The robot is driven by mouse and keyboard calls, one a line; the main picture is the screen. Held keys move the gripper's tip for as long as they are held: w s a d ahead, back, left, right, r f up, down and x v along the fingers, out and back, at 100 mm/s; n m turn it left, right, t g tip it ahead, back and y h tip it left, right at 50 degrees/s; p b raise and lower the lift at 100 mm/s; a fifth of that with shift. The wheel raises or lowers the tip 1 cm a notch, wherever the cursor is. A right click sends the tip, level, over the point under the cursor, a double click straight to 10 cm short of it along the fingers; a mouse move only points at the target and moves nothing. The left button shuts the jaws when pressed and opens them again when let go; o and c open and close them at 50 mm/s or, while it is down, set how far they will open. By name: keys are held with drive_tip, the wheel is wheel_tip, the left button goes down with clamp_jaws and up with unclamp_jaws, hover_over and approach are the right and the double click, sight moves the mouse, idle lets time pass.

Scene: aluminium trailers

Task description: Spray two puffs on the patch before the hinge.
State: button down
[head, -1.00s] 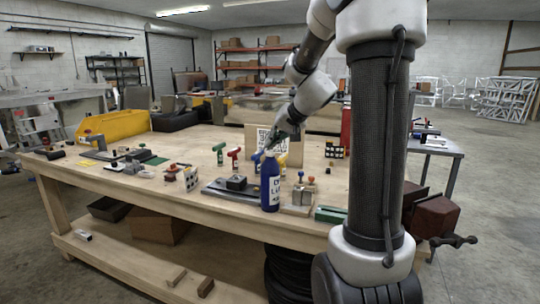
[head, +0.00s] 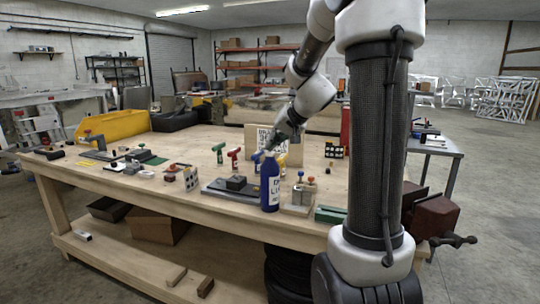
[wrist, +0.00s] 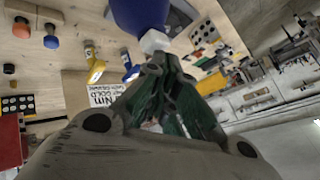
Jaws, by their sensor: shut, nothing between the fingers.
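A blue bottle (head: 270,188) with a white label and white top stands upright near the front edge of the workbench. In the wrist view the blue bottle (wrist: 139,12) shows at the top, its white top (wrist: 154,41) just beyond my fingertips. My gripper (head: 271,144) is just above the bottle in the head view. In the wrist view my gripper (wrist: 160,64) is shut with nothing held; whether it touches the white top is unclear. A dark block on a grey metal plate (head: 214,188) lies left of the bottle. I cannot make out the hinge or its patch.
Green and red-handled tools (head: 233,157) stand behind the plate. A block with small knobs (head: 302,196) is close right of the bottle. A printed sign (head: 283,143) stands behind. A yellow bin (head: 118,124) is at the back left of the workbench (head: 215,211).

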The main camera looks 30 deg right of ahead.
drive_tip(key=shift+f, duration=0.15)
idle(0.4)
drive_tip(key=shift+f, duration=0.35)
drive_tip(key=shift+r, duration=3.5)
